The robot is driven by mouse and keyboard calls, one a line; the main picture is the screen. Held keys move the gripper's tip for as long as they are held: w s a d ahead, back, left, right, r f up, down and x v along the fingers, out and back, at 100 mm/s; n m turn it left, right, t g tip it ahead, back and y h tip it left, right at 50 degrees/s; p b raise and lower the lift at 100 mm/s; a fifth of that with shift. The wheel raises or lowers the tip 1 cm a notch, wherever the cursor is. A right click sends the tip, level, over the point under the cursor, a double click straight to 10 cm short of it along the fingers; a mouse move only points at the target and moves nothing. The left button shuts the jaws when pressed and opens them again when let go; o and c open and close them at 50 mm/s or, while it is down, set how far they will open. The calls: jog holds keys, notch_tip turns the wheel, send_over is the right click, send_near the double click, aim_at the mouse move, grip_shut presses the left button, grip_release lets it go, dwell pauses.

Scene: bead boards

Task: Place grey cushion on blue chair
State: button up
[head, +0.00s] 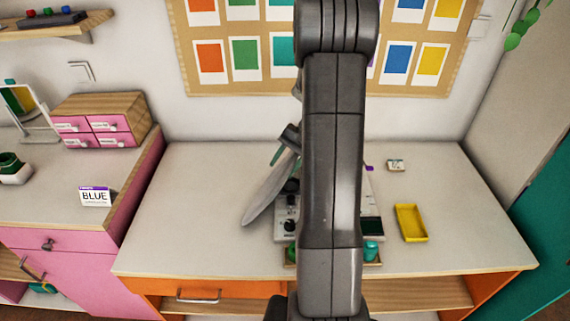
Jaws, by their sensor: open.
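My arm stands upright across the middle of the head view and covers much of the work area. Part of my gripper (264,196) shows left of the arm as a long grey finger slanting down over the table; the jaws are open, and the rest is hidden. A pale board (281,228) with dark round pieces lies behind the arm, only its edges showing. I cannot make out a grey cushion or a blue chair; they may be hidden behind the arm or too small to tell.
A shallow tray (374,264) with green and teal pieces lies at the table's front. A yellow tray (411,223) and a small pale card (396,165) lie to the right. A "BLUE" sign (95,197) stands on the left cabinet. The table's left part is clear.

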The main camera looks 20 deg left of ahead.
jog(key=b+v, duration=0.2)
jog(key=v, duration=1)
